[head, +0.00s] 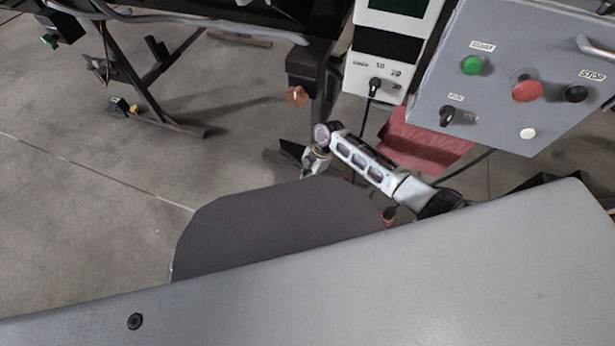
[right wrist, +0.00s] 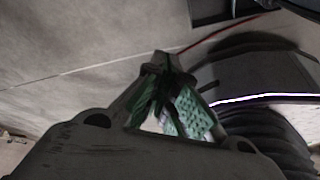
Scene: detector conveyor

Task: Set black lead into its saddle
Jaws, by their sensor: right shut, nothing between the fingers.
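A thin black lead (head: 365,118) hangs from the underside of the white control box and passes behind my right arm; its lower end is hidden. Another dark cable (head: 477,164) runs beneath the grey panel; I cannot tell if they are joined. A copper-coloured piece (head: 297,95) sits on the dark post left of the white box; I cannot tell if it is the saddle. My right gripper (head: 309,165) is below it, apart from it. In the right wrist view its green-padded fingers (right wrist: 163,66) are shut and empty. My left gripper is not in view.
The white box (head: 371,66) with a knob and the grey panel (head: 500,107) with green and red buttons stand at upper right. A red block (head: 423,143) lies below them. A dark conveyor frame (head: 312,60) crosses the top.

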